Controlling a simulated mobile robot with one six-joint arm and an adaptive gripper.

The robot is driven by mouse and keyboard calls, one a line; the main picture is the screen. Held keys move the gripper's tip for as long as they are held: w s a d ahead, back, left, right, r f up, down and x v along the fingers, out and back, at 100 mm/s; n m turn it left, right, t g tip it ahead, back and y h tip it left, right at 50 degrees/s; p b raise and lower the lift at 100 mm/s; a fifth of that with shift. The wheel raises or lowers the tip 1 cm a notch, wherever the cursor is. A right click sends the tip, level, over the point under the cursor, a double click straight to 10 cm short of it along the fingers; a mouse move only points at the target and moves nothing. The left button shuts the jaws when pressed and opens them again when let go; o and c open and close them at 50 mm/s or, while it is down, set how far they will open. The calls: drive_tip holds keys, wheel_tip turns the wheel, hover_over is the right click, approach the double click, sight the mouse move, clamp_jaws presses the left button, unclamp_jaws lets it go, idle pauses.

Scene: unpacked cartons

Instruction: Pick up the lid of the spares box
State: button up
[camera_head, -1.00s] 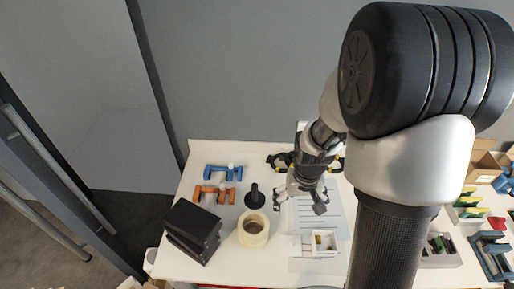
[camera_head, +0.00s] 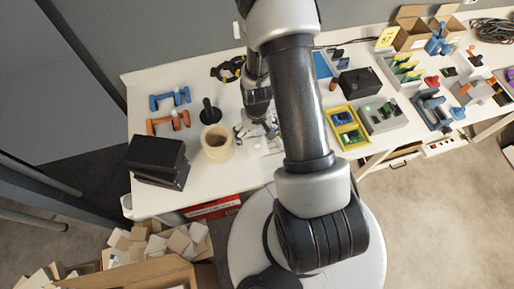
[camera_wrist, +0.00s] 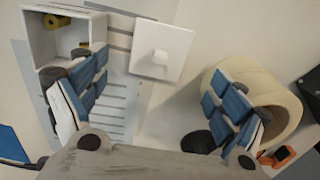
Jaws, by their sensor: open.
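The lid (camera_wrist: 161,49) is a white square plate with a small raised knob, lying flat in the upper middle of the wrist view. The white open box (camera_wrist: 40,40) stands to its left, with yellow pieces inside. My gripper (camera_wrist: 158,85) is open and empty, its blue-padded fingers spread wide to either side, with the lid showing beyond the gap between them. In the head view my gripper (camera_head: 257,130) is low over the table, right of the tape roll; my arm largely hides the box and lid there.
A cream tape roll (camera_head: 217,142) stands close by the right finger in the wrist view. A black peg (camera_head: 209,112), orange and blue clamps (camera_head: 169,98) and black cases (camera_head: 157,160) are to the left. A yellow tray (camera_head: 347,127) is to the right on the white table.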

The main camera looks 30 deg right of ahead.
sight(257, 144)
wheel_tip(257, 144, down, 6)
drive_tip(key=shift+s+r+b, duration=0.1)
drive_tip(key=shift+r+b, duration=0.05)
drive_tip(key=shift+b, duration=0.85)
drive_tip(key=shift+r, duration=0.1)
drive_tip(key=c, duration=0.8)
drive_tip(key=shift+s, duration=0.1)
drive_tip(key=c, duration=0.4)
